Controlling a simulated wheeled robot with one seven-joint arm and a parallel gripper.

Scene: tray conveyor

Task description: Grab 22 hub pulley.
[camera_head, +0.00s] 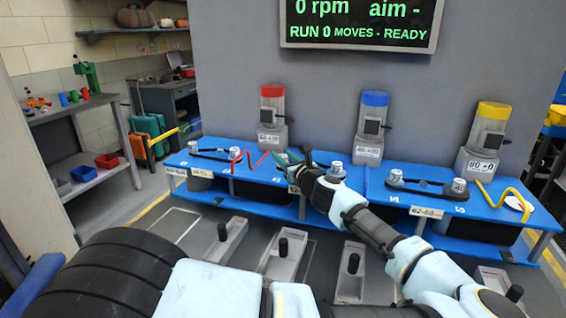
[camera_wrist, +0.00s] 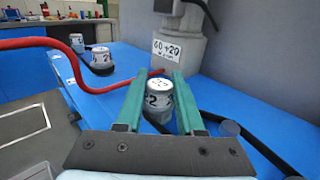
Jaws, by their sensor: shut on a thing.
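A grey-white hub pulley (camera_wrist: 158,90) with a partly covered number, a "2" showing, stands between the green fingers of my gripper (camera_wrist: 160,78) in the wrist view. The fingers are shut on its sides. It appears upright, close to the blue deck, with a black belt beside it; I cannot tell whether it touches the deck. In the head view my gripper (camera_head: 290,158) is at the blue bench under the red-capped motor, and its fingers and wrist hide the held pulley.
Other grey pulleys stand left (camera_head: 234,153) and right (camera_head: 336,168) on the bench (camera_head: 215,165). A red bent rod (camera_head: 250,162) runs just left of my gripper. The red-capped motor (camera_head: 272,118) stands behind. Trays with black knobs (camera_head: 283,247) lie in front.

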